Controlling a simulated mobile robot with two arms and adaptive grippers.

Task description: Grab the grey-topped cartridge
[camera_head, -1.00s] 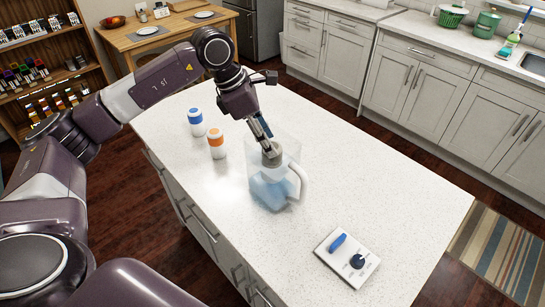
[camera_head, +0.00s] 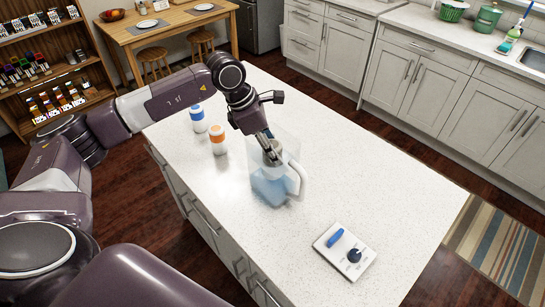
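A clear pitcher (camera_head: 272,182) with bluish contents and a white handle stands on the white island counter. A grey-topped cartridge (camera_head: 273,152) sits in the top of the pitcher, its lower part hidden or hard to make out. My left gripper (camera_head: 267,140) points down at the grey top from above, its fingertips at or very near it. The fingers are small here, and I cannot tell whether they grip it. An orange-topped cartridge (camera_head: 218,141) and a blue-topped cartridge (camera_head: 198,121) stand upright left of the pitcher. My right gripper is not in view.
A white board (camera_head: 345,251) with a blue piece and a dark knob lies near the counter's front right. The counter (camera_head: 390,190) is clear to the right of the pitcher. Wooden shelves (camera_head: 50,65) stand at the far left.

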